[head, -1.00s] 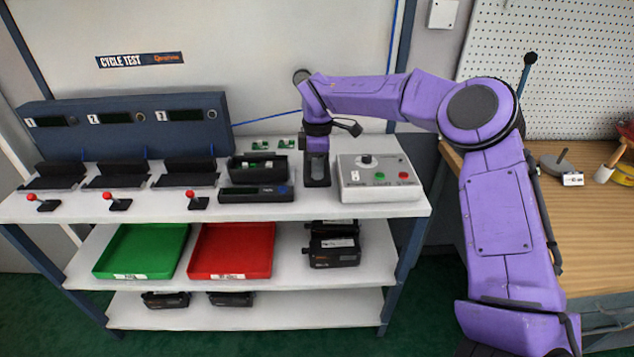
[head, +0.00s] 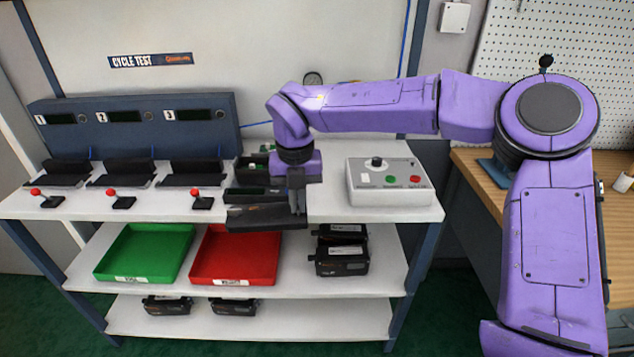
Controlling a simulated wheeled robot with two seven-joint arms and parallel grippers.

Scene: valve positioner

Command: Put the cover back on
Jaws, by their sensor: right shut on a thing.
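The black cover (head: 262,218) is at the front edge of the top shelf, its lower part showing in front of that edge. My right gripper (head: 298,208) points down and is shut on the cover's right end. Whether the cover still touches the shelf I cannot tell. Behind it stands the open black positioner housing (head: 246,172), partly hidden by my right wrist. My left gripper is not in view.
A grey control box (head: 388,184) with buttons stands to the right. Black test stations (head: 130,175) and red-knobbed levers (head: 203,201) stand to the left. Green (head: 180,235) and red (head: 205,272) trays and black units (head: 342,262) are on the shelf below.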

